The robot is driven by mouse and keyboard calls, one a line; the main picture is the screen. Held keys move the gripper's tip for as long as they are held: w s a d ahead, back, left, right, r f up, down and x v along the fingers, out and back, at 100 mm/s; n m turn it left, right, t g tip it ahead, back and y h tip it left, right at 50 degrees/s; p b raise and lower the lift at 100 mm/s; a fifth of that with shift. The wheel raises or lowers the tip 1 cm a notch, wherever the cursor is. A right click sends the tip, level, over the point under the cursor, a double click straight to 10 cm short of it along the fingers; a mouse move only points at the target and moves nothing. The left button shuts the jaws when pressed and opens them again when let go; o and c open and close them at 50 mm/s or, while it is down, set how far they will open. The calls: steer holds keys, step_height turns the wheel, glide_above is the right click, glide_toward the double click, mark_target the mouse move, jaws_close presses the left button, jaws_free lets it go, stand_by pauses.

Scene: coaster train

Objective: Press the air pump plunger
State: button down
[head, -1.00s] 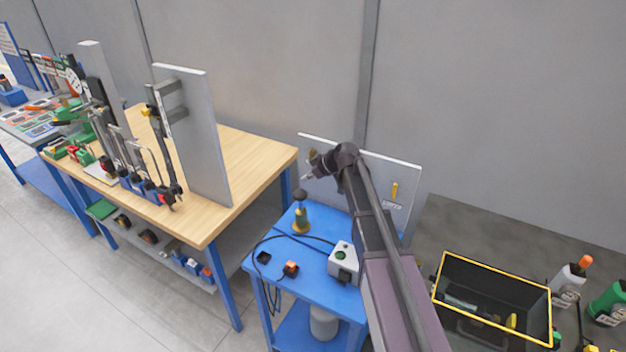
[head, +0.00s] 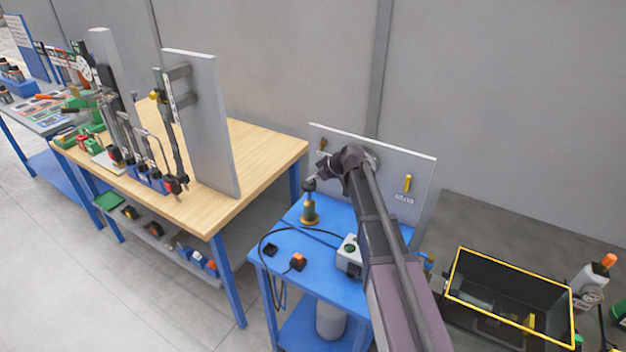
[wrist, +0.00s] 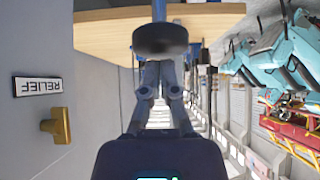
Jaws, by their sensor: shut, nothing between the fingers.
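The air pump stands on the blue cart (head: 290,228) in the head view, with a brass-coloured body (head: 309,211) and a dark round plunger knob (head: 310,186) on top. My gripper (head: 315,179) is right at the knob, slightly above and to its right. In the upside-down wrist view, the dark knob (wrist: 160,40) sits on its rod straight ahead of the fingertips. My gripper (wrist: 160,62) is shut with nothing between its fingers. The tips look very close to the knob; I cannot tell whether they touch it.
A grey panel (head: 418,172) with yellow handles stands behind the cart; one has a RELIEF label (wrist: 38,85). A grey box with a green button (head: 349,252), an orange switch (head: 298,262) and a black cable share the cart.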

stand_by(0.3)
step_height(320, 180, down, 6)
steer(key=b, duration=0.5)
steer(key=shift+r+b, duration=0.15)
steer(key=shift+b, duration=0.2)
steer(key=shift+s, duration=0.1)
steer(key=shift+r, duration=0.2)
step_height(320, 180, up, 4)
steer(key=p, duration=0.4)
steer(key=shift+r, duration=0.1)
steer(key=p+v, duration=0.7)
steer(key=v, duration=0.2)
steer(key=shift+d+r, duration=0.2)
steer(key=shift+d, duration=0.1)
steer(key=shift+s+r, duration=0.1)
stand_by(0.9)
step_height(320, 180, up, 5)
steer(key=p, duration=0.5)
steer(key=shift+r+p, duration=0.2)
steer(key=shift+p, duration=0.2)
steer(key=shift+f, duration=0.1)
